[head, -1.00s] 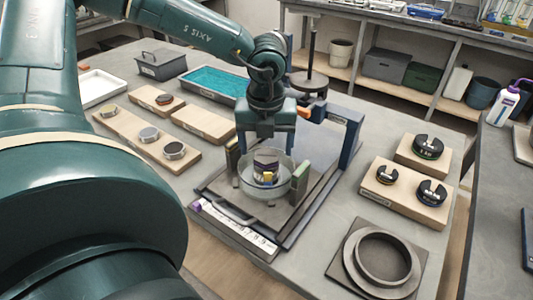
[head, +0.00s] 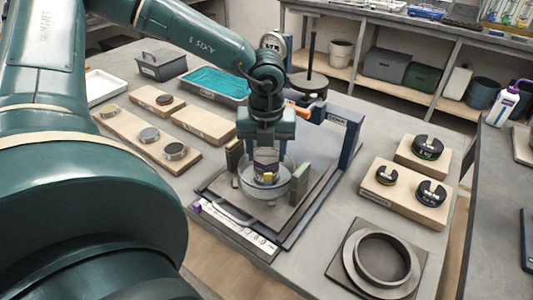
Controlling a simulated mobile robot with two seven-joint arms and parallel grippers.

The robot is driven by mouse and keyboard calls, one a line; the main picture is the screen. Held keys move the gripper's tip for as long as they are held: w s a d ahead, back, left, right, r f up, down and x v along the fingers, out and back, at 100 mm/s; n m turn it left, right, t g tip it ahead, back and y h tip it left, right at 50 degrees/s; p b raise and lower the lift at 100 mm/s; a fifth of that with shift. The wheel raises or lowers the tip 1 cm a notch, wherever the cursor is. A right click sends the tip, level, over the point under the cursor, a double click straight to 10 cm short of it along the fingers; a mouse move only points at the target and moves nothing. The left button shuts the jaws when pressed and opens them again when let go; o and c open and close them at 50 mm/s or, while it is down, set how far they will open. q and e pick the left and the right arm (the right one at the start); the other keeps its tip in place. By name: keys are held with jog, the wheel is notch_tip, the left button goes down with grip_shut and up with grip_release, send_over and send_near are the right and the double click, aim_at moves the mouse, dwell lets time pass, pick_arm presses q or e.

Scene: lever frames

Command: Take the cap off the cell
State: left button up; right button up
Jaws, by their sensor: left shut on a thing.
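The cell (head: 266,167) is a small upright cylinder with a pale and purple band and a yellow piece low on its front. It stands inside a clear round glass bowl (head: 290,188) on the grey base of a blue frame. My left gripper (head: 266,149) points straight down over the bowl and is shut on the cap at the top of the cell. The cap is mostly hidden by the fingers, and I cannot tell whether it is still touching the cell body. My right gripper is not in view.
The blue frame (head: 350,140) rises close right of my gripper, with an orange piece (head: 299,112). Wooden blocks with slotted black weights (head: 431,190) stand at right, near a grey ring (head: 383,258). A teal-filled tray (head: 214,84) lies behind left. Bare table shows between the frame and the weights.

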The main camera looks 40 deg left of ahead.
pick_arm(q)
jog(key=shift+c, duration=1.1)
